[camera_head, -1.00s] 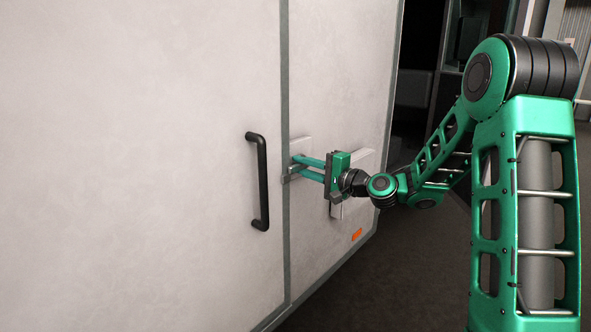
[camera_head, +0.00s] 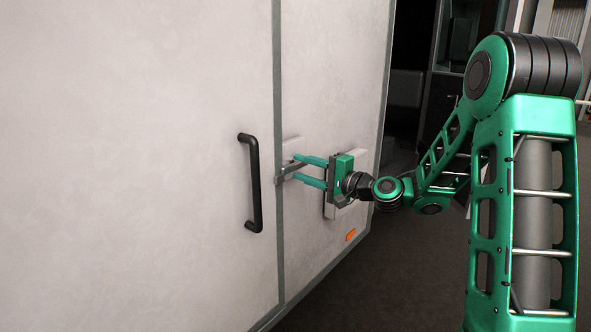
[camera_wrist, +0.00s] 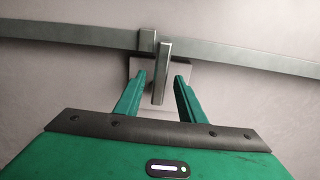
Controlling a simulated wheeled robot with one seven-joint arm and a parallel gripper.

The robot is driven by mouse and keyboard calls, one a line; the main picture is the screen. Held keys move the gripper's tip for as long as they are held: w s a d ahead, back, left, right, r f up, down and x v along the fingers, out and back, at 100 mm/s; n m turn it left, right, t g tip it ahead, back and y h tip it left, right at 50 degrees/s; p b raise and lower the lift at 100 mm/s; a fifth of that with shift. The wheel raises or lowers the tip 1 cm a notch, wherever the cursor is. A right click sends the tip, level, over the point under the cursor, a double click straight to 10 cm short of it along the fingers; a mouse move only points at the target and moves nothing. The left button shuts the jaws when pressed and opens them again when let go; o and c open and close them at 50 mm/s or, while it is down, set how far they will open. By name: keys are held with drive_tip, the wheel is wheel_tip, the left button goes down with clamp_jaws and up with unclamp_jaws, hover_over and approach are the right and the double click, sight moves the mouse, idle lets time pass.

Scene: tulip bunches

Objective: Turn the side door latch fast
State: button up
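The side door latch is a grey metal lever (camera_wrist: 162,75) on a pale square plate (camera_wrist: 200,72) beside the door seam. In the wrist view the lever's far end reaches over the grey seam strip, right beside a small metal block (camera_wrist: 147,40). I cannot tell whether it sits in that block. My gripper (camera_wrist: 160,92) has its two green fingers either side of the lever, with a gap visible on each side. In the head view my gripper (camera_head: 308,172) is at the latch, and the fingers partly hide the lever (camera_head: 287,175).
A black grab handle (camera_head: 252,185) stands upright on the large pale panel (camera_head: 140,180) left of the seam. A small orange marker (camera_head: 351,234) is low on the right panel. Dark open floor (camera_head: 400,265) lies right of the pale body.

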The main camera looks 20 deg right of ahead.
drive_tip(key=v, duration=0.7)
drive_tip(key=shift+s+d, duration=0.2)
drive_tip(key=s+f+n+g+h, duration=0.4)
drive_tip(key=s+f+n+g, duration=0.25)
drive_tip(key=s+f, duration=0.4)
drive_tip(key=s+d+f+g+h, duration=0.1)
drive_tip(key=s+d+g+h, duration=0.2)
drive_tip(key=s, duration=1.1)
drive_tip(key=s+d+f+m+g+h, duration=0.1)
drive_tip(key=s+d+g, duration=0.4)
drive_tip(key=s, duration=1)
drive_tip(key=d+h, duration=0.1)
drive_tip(key=d, duration=0.2)
drive_tip(key=shift+d+h, duration=0.25)
drive_tip(key=shift+h, duration=0.15)
drive_tip(key=shift+s+m+g, duration=0.15)
drive_tip(key=shift+m+g, duration=0.1)
